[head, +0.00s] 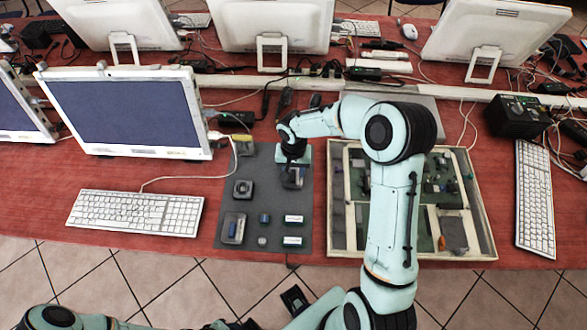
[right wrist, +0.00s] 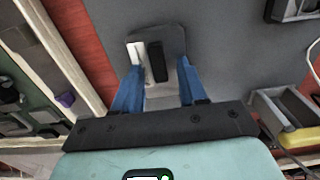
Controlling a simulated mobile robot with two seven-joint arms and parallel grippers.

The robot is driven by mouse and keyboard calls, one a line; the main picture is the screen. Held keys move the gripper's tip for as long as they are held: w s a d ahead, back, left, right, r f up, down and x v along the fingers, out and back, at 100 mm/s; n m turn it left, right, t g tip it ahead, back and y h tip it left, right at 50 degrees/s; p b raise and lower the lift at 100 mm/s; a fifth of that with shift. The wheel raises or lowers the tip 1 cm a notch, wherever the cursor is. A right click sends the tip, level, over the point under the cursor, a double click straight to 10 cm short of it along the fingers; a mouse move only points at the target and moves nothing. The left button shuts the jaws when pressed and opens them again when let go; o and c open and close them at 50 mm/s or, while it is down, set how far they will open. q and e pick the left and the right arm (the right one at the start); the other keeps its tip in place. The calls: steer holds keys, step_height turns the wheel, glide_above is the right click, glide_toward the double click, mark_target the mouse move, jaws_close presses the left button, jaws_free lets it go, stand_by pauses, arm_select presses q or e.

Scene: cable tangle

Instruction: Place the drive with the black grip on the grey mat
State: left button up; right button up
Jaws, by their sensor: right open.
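The drive with the black grip (right wrist: 157,62) shows in the right wrist view as a black upright bar beside a light body, on a dark rounded plate. My right gripper (right wrist: 158,80) is open, with its blue fingers on either side of the drive. No clear grasp shows. In the head view, my right gripper (head: 293,172) is low over the upper right part of the grey mat (head: 275,185) and hides part of what lies below. The mat also shows in the right wrist view (right wrist: 225,50). My left gripper's fingers are not visible.
Beside the mat on the right is a shallow tray (head: 333,215) with circuit boards. A keyboard (head: 135,212) lies left; bare mat shows around the items.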

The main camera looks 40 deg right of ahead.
mark_target(294, 173)
step_height(294, 173, up, 12)
steer(key=p, duration=0.1)
steer(key=shift+r, duration=0.2)
stand_by(0.7)
